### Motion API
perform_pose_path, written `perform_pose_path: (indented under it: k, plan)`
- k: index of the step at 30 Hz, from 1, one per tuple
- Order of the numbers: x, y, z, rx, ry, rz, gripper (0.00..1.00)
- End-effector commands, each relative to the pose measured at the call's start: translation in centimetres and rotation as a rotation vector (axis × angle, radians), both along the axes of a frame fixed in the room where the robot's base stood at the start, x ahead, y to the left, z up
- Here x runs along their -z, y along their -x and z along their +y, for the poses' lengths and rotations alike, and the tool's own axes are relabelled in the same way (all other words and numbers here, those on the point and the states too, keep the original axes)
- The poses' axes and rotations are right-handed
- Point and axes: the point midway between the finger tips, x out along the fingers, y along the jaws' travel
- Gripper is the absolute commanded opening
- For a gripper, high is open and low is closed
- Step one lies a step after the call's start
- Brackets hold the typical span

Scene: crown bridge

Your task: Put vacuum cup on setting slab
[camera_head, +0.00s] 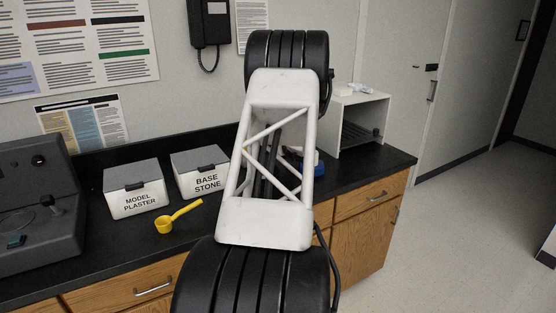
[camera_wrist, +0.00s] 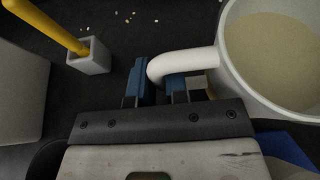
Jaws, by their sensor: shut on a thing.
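In the wrist view, my gripper (camera_wrist: 160,84) has its blue-padded fingers shut on the curved handle of a white cup, which I take as the vacuum cup (camera_wrist: 233,72). The cup is at the right, cut off by the frame edge, and holds beige material. In the head view my arm hides the gripper and the cup. A blue thing (camera_head: 319,166) shows partly behind my arm on the counter, and a blue edge (camera_wrist: 284,150) shows below the cup in the wrist view. I cannot pick out the setting slab for certain in either view.
A model plaster box (camera_head: 136,204), base stone box (camera_head: 200,184), yellow scoop (camera_head: 179,216) and dark machine (camera_head: 40,200) stand left on the black counter. A white open-fronted housing (camera_head: 336,126) stands right. In the wrist view, a yellow handle (camera_wrist: 52,24) stands in a small square holder (camera_wrist: 90,60).

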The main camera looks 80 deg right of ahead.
Motion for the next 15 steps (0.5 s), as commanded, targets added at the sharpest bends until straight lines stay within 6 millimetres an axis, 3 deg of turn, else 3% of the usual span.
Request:
perform_pose_path:
  k: [5,15]
  plan:
    - [1.02,-0.01,-0.03,0.0,0.001,0.0,0.0]
    - [1.2,0.0,-0.02,0.0,0.001,0.0,0.0]
